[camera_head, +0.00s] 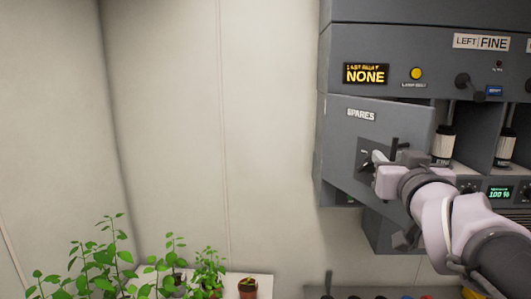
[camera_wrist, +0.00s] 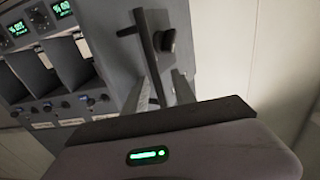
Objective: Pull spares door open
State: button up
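The spares door (camera_head: 345,135) is a grey panel labelled SPARES at the cabinet's left end. It is angled outward, its right edge standing off the cabinet front, so it looks partly open. Its dark bar handle (camera_head: 394,149) stands on the door face; it also shows in the wrist view (camera_wrist: 146,45). My gripper (camera_head: 377,160) is at the handle. In the wrist view my gripper's fingers (camera_wrist: 160,92) are apart, one on each side of the bar's lower part. A gap shows beside the bar, and any contact is unclear. My wrist hides the door's lower right part.
Bays with white-and-black bottles (camera_head: 443,145) and a green display (camera_head: 500,193) lie right of the door. A yellow button (camera_head: 416,73) and a NONE display (camera_head: 366,74) sit above. Potted plants (camera_head: 208,270) stand at lower left. The pale wall left of the cabinet is clear.

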jog(key=shift+s, duration=0.1)
jog(key=p+v, duration=0.4)
jog(key=v, duration=1.3)
jog(key=shift+s, duration=0.15)
